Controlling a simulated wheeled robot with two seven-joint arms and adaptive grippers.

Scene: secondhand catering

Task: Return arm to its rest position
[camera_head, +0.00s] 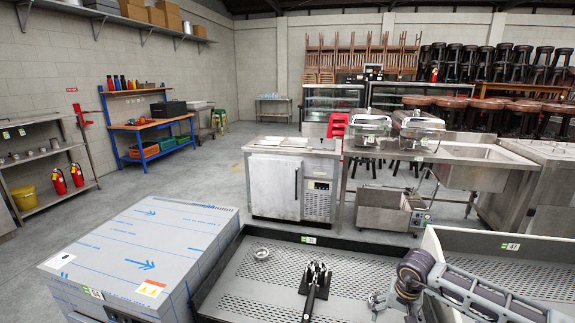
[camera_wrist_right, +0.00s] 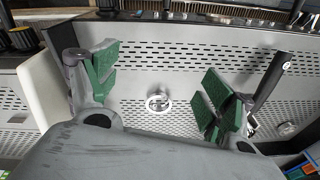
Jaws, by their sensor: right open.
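My right arm comes in from the right in the head view. Its gripper is hard to make out at the bottom edge, over the perforated metal tray (camera_head: 350,267). In the right wrist view my right gripper (camera_wrist_right: 157,85) is open, its green-padded fingers wide apart with nothing held between them. A small pale ring-shaped item (camera_wrist_right: 158,103) lies on the perforated surface beyond the fingers, apart from them. My left gripper is not in view.
A black lever-handled device (camera_head: 315,285) and a small round metal dish (camera_head: 261,253) are in the tray. A steel cabinet (camera_head: 150,245) with blue-marked film stands to the left. A second perforated tray (camera_head: 510,270) lies right. Floor beyond the cabinet is clear.

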